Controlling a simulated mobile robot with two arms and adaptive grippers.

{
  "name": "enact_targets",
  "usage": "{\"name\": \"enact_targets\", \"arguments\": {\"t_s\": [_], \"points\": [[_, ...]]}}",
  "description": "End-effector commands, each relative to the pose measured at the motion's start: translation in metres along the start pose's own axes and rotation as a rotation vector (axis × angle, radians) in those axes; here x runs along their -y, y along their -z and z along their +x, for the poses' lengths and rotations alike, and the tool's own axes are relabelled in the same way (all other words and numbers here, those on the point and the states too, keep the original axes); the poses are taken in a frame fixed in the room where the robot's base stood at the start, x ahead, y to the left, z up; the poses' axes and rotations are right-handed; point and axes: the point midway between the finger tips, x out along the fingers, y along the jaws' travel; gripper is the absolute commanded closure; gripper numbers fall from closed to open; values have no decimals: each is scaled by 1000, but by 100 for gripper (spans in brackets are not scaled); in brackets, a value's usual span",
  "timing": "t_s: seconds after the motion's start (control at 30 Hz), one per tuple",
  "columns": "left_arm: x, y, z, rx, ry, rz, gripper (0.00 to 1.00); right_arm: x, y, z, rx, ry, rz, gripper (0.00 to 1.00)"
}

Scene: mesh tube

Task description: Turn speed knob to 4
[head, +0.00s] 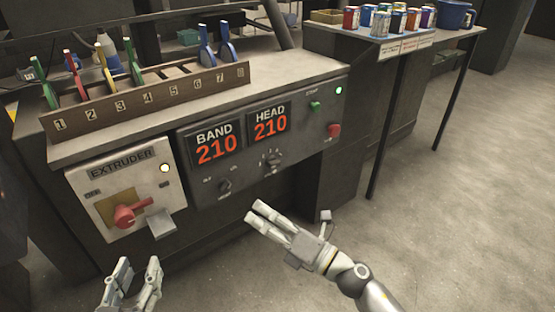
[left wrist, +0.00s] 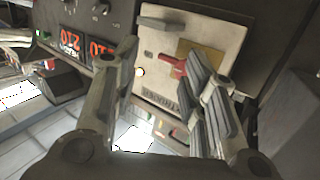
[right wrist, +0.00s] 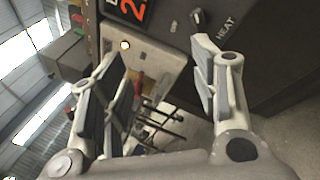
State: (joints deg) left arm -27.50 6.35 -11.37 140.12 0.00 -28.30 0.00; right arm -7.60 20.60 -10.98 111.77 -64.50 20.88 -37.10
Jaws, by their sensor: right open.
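The control panel (head: 250,190) has two dark knobs below its red displays. The right knob (head: 272,160) has marks around it, too small to read, and is probably the speed knob. The left knob (head: 224,186) also shows in the right wrist view (right wrist: 197,17), beside the word HEAT. My right gripper (head: 258,214) is open and empty, below and in front of the knobs, touching neither. My left gripper (head: 137,273) is open and empty, low in front of the extruder box (head: 125,185).
The extruder box carries a red handle (head: 132,214) and a small ledge (head: 162,226). Numbered coloured levers (head: 105,62) stand on top. A green button (head: 315,106) and a red button (head: 334,130) are right of the displays. A side table (head: 400,45) holds several cans.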

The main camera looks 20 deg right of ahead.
Motion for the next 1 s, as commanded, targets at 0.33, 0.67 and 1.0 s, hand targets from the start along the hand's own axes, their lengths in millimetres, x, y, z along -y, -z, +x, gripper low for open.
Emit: {"name": "enact_targets", "arguments": {"t_s": [0.33, 0.67, 1.0], "points": [[14, -84, -46, 535, 33, 1, 60, 86, -92, -16, 18, 343, -713, 45], [16, -101, -60, 638, 38, -1, 60, 101, -110, -7, 19, 390, -824, 45], [15, -94, -51, 579, 34, 0, 60, 120, -118, 46, 19, 388, -821, 45]]}}
